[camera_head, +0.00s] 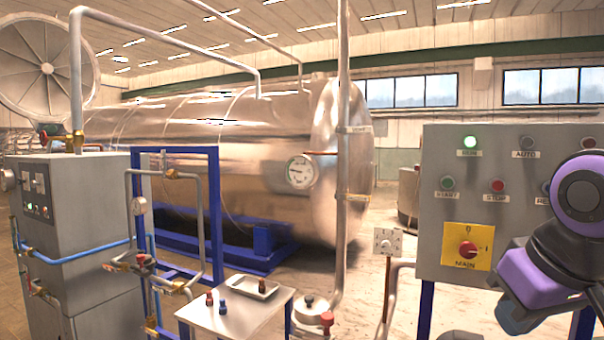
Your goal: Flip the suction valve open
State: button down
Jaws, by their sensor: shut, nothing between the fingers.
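I cannot tell for sure which fitting is the suction valve. A red-handled valve (144,261) sits on the pipework in the blue frame at the left. Another red-topped fitting (327,319) stands at the bottom centre, beside a dark-capped one (308,302). A small red-handled fitting (44,137) is on top of the grey cabinet. Handle positions are too small to read. Purple and black links of my arm show at the right edge, in front of the control panel. No gripper fingers show.
A grey control panel (440,190) with a green lamp lit and a red rotary switch (467,249) stands at the right. A large metal chamber (250,150) fills the middle. A small table (255,320) holds a tray and small figures. A grey cabinet (75,200) stands left.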

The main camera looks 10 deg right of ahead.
aim_at(350, 198)
jog(key=i+j+z, duration=0.25)
jog(key=j, duration=0.5)
jog(key=i+j+z, duration=0.2)
jog(key=i+j, duration=0.15)
jog(key=j, duration=0.5)
jog(key=i+j+z, duration=0.25)
jog(key=j, duration=0.55)
jog(key=j+z, duration=0.2)
jog(key=j, duration=0.65)
jog(key=i+j+z, duration=0.1)
jog(key=j+z, duration=0.15)
jog(key=j, duration=0.7)
jog(key=i+l, duration=0.2)
jog(key=l, duration=0.15)
jog(key=i+l, duration=0.25)
jog(key=l, duration=0.15)
jog(key=i+l, duration=0.2)
jog(key=l, duration=0.15)
